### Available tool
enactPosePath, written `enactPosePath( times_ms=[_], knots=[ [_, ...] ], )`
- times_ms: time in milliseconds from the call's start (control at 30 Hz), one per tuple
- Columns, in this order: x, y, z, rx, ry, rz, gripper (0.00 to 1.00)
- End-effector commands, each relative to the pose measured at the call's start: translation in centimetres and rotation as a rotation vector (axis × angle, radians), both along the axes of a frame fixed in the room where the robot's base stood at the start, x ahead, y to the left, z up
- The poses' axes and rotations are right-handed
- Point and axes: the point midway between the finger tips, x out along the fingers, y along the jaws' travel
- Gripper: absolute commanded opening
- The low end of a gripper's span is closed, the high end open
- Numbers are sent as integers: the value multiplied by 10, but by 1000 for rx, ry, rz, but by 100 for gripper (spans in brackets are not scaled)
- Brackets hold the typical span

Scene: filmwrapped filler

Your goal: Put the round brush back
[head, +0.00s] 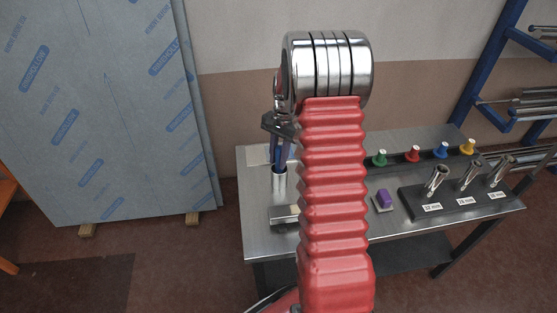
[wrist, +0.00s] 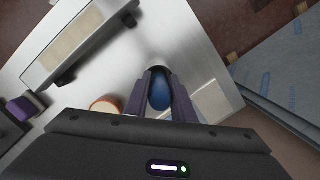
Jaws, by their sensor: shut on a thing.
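My gripper (head: 283,150) hangs at the left part of the steel bench, fingers pointing down, partly hidden behind my red arm. In the wrist view my gripper (wrist: 160,98) is shut on a blue rounded thing (wrist: 160,92), seen end-on, which looks like the brush's handle. Its bristles are not visible. A shiny metal cylinder (head: 279,184) shows directly below the fingers; I cannot tell whether it belongs to the held thing or stands on the bench. A dark block (head: 455,201) holds several slanted metal tubes with white size labels at the bench's right.
The steel bench (head: 253,226) also bears a purple block (head: 384,198), a metal piece with a beige inlay (wrist: 72,40) and a round orange-rimmed thing (wrist: 105,104). Green, red, blue and yellow knobs (head: 413,154) line the back. Film-wrapped sheets (head: 95,110) lean left; a blue rack (head: 490,75) stands right.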

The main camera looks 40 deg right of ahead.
Motion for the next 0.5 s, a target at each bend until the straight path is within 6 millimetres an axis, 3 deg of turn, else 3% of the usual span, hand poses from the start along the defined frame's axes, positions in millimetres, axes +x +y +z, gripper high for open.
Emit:
enactPosePath(
  times_ms=[100,467,500],
  knots=[
    [0,0,-10,0,0,0,0],
    [0,0,-12,0,0,0,0],
    [0,0,-12,0,0,0,25]
  ],
)
